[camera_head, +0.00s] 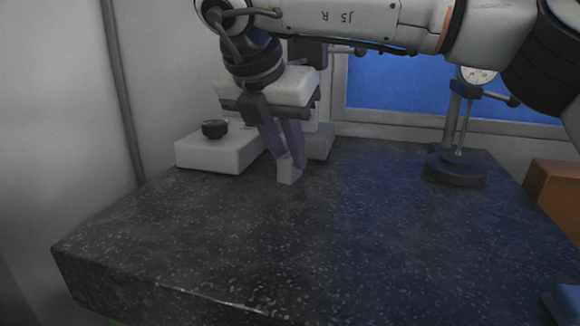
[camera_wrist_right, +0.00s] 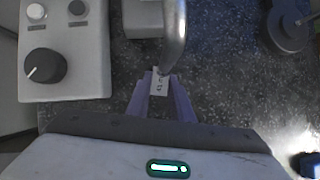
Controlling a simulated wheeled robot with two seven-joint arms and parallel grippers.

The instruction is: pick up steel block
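The steel block (camera_head: 289,172) is a small light grey block on the dark speckled table. In the right wrist view, its pale top face (camera_wrist_right: 160,86) bears small dark writing. My right gripper (camera_head: 288,155) reaches down onto it, one purple-grey finger on each side. In the wrist view, the fingertips (camera_wrist_right: 161,78) lie against its sides with no clear gap, so the gripper looks shut on it. The block appears to be at table level; I cannot tell whether it is slightly raised. My left gripper is not in view.
A white control box with a black knob (camera_head: 214,129) stands left of the block. A dial gauge stand (camera_head: 455,168) is at the back right. An orange-brown box (camera_head: 556,190) sits at the right edge. The front of the speckled table (camera_head: 230,250) is clear.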

